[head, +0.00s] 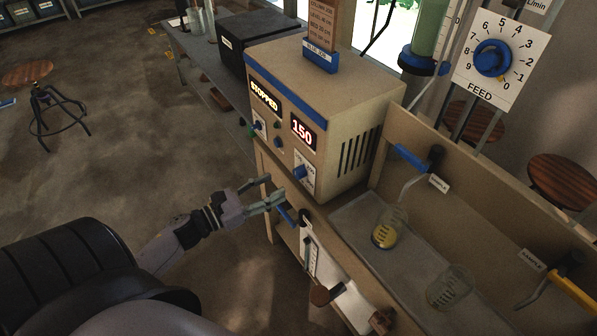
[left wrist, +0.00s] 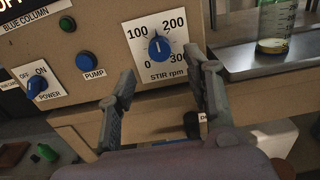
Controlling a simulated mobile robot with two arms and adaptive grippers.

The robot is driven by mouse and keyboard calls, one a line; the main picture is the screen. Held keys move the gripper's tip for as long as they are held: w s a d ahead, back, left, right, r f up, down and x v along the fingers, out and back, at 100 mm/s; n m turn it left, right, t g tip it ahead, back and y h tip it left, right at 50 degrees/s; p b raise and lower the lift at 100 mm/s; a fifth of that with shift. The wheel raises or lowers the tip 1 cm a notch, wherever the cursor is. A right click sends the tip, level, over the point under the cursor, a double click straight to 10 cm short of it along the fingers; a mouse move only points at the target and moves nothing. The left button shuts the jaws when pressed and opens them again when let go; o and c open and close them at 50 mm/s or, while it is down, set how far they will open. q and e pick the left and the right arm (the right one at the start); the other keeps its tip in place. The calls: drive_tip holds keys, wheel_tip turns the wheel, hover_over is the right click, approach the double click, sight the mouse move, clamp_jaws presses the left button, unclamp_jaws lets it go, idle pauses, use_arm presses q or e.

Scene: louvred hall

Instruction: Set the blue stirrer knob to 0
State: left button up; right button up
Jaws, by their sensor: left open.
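The blue stirrer knob (head: 299,172) sits on a white dial plate low on the front of the tan cabinet (head: 330,75). In the left wrist view the knob (left wrist: 158,48) has a white mark pointing about straight up, between 100 and 200 on the "STIR rpm" scale; the 0 is at lower left. A lit display (head: 302,132) reads 150. My left gripper (head: 275,188) is open and empty, just in front of and below the knob. In the left wrist view its fingers (left wrist: 164,75) stand either side below the knob, not touching it. My right gripper is not in view.
A blue pump button (left wrist: 86,61) and a blue power switch (left wrist: 37,86) are left of the dial. Another lit display reads STOPPED (head: 264,96). A walled tray with glass beakers (head: 384,234) lies right of the cabinet. A large FEED dial (head: 492,58) hangs at upper right.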

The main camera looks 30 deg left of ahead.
sight(296, 175)
use_arm(q)
drive_tip(key=shift+x, duration=3.95)
drive_tip(key=shift+c, duration=0.6)
clamp_jaws()
